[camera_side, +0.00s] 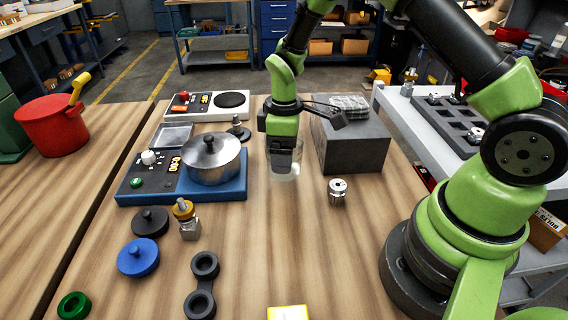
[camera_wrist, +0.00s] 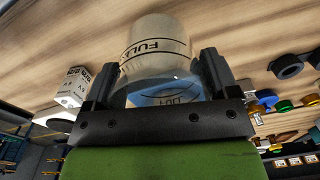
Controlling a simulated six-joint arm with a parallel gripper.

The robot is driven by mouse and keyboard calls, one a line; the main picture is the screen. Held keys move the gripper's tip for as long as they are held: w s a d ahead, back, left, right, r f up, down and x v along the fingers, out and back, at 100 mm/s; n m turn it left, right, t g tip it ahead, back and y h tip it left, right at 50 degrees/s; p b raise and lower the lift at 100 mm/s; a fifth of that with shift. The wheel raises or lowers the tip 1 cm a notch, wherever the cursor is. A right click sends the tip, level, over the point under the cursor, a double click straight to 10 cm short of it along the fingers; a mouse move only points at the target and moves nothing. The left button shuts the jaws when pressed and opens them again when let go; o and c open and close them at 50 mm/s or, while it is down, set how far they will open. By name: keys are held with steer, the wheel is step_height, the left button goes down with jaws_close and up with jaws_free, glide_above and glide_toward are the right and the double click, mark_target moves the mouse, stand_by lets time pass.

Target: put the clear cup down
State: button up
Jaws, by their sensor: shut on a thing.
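The clear cup (camera_side: 284,174) is see-through and upright in the side view, just below and between the jaws of my gripper (camera_side: 283,148). In the wrist view, my gripper (camera_wrist: 158,78) has one dark finger on each side of the cup (camera_wrist: 160,48), which has a dark line and the word FULL on it. My gripper is shut on the cup. The cup is low over the wooden table (camera_side: 290,240). I cannot tell whether its base touches the wood.
A silver lidded pot (camera_side: 212,165) on a blue device stands left of the cup. A dark grey block (camera_side: 350,150) stands close on the right. A small metal part (camera_side: 337,190) is right of the cup. Wood in front of the cup is clear.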

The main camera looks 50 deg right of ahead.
steer(key=shift+f, duration=1.7)
steer(key=shift+f, duration=0.1)
steer(key=o, duration=0.8)
steer(key=s+a+r+m+t, duration=0.1)
steer(key=s+r+m+t, duration=0.15)
steer(key=r, duration=0.95)
steer(key=s+a+r+m+t, duration=0.15)
steer(key=s+r, duration=0.25)
steer(key=r, duration=0.8)
steer(key=s+a+r+m+t+y, duration=0.1)
steer(key=s+r+m+t, duration=0.2)
steer(key=s, duration=0.9)
steer(key=r+m, duration=0.1)
steer(key=m, duration=0.2)
steer(key=shift+a+m+y, duration=0.15)
steer(key=shift+m+y, duration=0.15)
steer(key=shift+m, duration=0.1)
